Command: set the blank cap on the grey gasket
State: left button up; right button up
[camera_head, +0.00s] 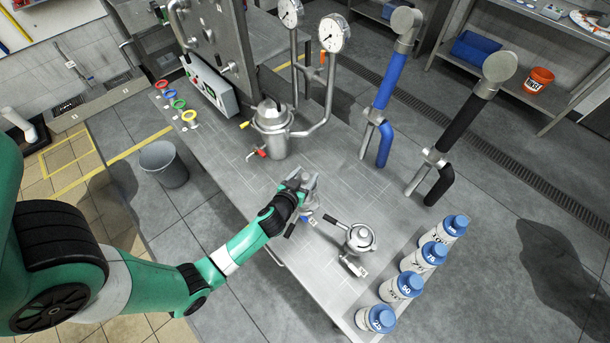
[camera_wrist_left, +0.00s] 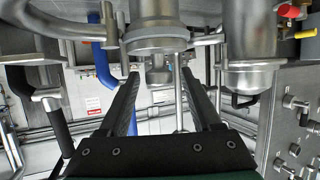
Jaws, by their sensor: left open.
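My left gripper (camera_head: 304,182) is over a small steel vessel (camera_head: 306,206) on the bench. In the left wrist view, which looks upside down, its two dark fingers (camera_wrist_left: 160,74) are apart. Between the tips is a metal piece with a short knob, seemingly the blank cap (camera_wrist_left: 157,66). It lies against a light grey ring, seemingly the grey gasket (camera_wrist_left: 157,45), on the steel vessel body (camera_wrist_left: 155,14). Clear gaps show between the fingers and the knob. In the head view the gripper mostly hides cap and gasket. My right gripper is not in view.
A lidded steel vessel (camera_head: 271,128) with gauges stands behind; another (camera_head: 360,237) stands close at right. Blue (camera_head: 387,85) and black (camera_head: 461,127) pipes rise beyond the bench. Blue-capped bottles (camera_head: 400,287) line the right edge. Coloured rings (camera_head: 189,115) lie at left.

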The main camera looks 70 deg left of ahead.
pick_arm(q)
jog(key=shift+r, duration=0.15)
jog(key=v, duration=1.2)
jog(key=shift+w, duration=0.1)
jog(key=w+d+r+t+h, duration=0.1)
jog(key=w+d+r+t, duration=0.15)
jog(key=w+r, duration=0.6)
jog(key=w+d+r+t, duration=0.1)
jog(key=w+r+t, duration=0.2)
jog(key=w+r, duration=0.55)
jog(key=w+d+r+m+t+h, duration=0.1)
jog(key=d+r+t, duration=0.15)
jog(key=r, duration=0.75)
jog(key=w+d+r+m+t+h, duration=0.1)
jog(key=d+r+m+t, duration=0.15)
jog(key=r, duration=0.75)
jog(key=s+d+r+m+t+h, duration=0.2)
jog(key=s+d+r, duration=0.1)
jog(key=r, duration=0.5)
jog(key=s+d+r+m+t+h, duration=0.2)
jog(key=s+d+r+h, duration=0.1)
jog(key=r, duration=0.5)
jog(key=s+d+r+m+t+h, duration=0.2)
jog(key=s+d+r+h, duration=0.1)
jog(key=r, duration=0.6)
jog(key=shift+s+d+t, duration=0.2)
jog(key=shift+d+t, duration=0.15)
jog(key=shift+d, duration=0.1)
